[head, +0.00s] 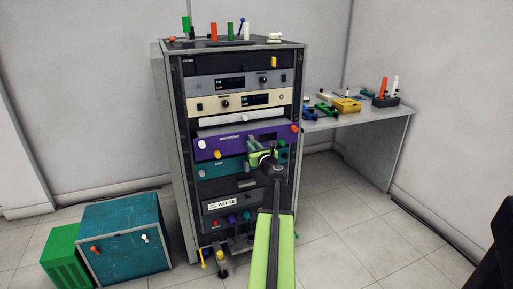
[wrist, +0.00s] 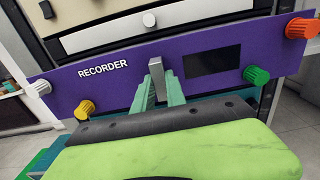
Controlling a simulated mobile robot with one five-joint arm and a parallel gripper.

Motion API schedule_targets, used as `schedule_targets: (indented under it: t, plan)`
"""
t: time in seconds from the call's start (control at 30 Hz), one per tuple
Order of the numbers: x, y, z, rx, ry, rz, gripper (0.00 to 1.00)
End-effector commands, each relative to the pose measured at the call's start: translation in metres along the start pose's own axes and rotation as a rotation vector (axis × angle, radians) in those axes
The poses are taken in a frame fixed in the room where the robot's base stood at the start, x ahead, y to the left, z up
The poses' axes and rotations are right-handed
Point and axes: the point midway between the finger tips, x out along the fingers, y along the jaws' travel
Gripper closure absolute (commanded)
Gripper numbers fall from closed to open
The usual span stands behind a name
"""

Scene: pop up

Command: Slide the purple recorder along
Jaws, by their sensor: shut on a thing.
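The purple recorder (head: 232,143) sits in the middle of the equipment rack, and its face seems to stand forward of the rack front. In the wrist view its purple face (wrist: 120,88) fills the middle, with the label RECORDER, a dark display, and white, yellow, green and orange knobs. A grey upright handle (wrist: 157,68) stands out from the middle of the face. My gripper (wrist: 158,88) is shut on this handle, its green fingers on both sides. In the head view my gripper (head: 262,153) covers part of the recorder's lower front.
The rack (head: 163,130) holds a cream unit (head: 215,104) above and a teal unit (head: 218,170) below the recorder. A teal box (head: 125,235) and a green bin (head: 65,257) stand at left. A side table (head: 350,120) with tools is at right. Floor before it is clear.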

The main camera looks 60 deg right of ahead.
Motion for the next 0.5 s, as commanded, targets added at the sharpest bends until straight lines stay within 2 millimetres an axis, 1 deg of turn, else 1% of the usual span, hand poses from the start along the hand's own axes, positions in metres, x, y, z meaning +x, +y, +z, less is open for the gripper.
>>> schedule_targets:
  t: [0.03,0.5]
  plan:
    - [0.005,-0.003,0.0,0.0,0.0,-0.004,1.0]
    - [0.038,-0.003,0.0,0.0,0.0,-0.005,1.0]
